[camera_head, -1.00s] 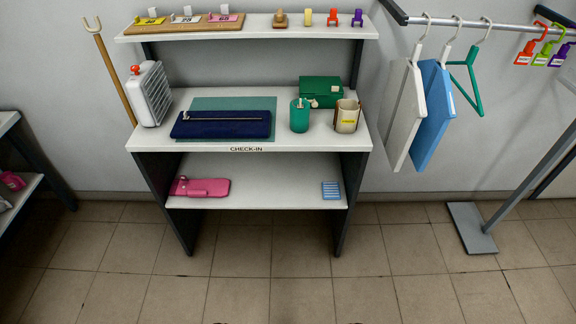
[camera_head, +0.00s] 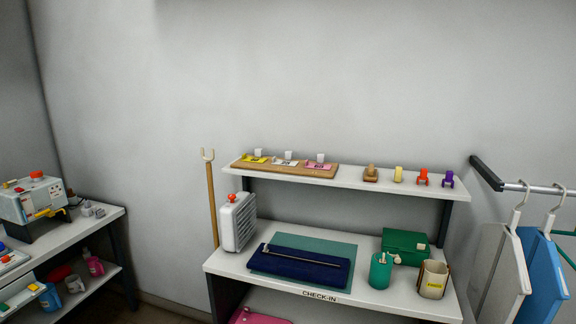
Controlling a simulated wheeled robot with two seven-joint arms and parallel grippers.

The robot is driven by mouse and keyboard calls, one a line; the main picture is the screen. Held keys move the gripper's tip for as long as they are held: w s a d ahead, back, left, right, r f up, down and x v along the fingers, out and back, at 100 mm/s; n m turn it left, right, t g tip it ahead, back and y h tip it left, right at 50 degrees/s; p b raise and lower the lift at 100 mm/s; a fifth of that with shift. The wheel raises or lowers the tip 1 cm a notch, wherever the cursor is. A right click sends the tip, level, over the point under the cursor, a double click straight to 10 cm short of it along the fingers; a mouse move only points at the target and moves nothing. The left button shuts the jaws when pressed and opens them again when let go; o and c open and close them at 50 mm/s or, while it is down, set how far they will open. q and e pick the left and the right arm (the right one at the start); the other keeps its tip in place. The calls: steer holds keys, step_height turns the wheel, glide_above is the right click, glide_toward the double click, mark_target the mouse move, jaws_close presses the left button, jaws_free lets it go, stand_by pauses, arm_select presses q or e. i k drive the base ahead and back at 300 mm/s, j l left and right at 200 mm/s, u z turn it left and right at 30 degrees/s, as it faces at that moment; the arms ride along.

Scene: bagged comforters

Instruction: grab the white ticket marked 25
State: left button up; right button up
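The white ticket (camera_head: 285,163) lies in the middle of a wooden board (camera_head: 243,166) on the upper shelf. A yellow ticket (camera_head: 255,160) is to its left and a pink ticket (camera_head: 318,167) to its right. A small white block stands behind each ticket. The number on the white ticket is too small to read here. Neither of my grippers shows in the head view.
The shelf (camera_head: 350,181) also holds a wooden stand (camera_head: 371,174) and small yellow, red and purple pieces. Bagged comforters (camera_head: 500,275) hang right.

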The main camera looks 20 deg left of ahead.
mark_target(275, 161)
steer(key=i+j+u, duration=0.25)
steer(key=i+j, duration=0.5)
steer(key=i+j+u, duration=0.3)
steer(key=i+j, duration=0.4)
steer(key=i, duration=0.1)
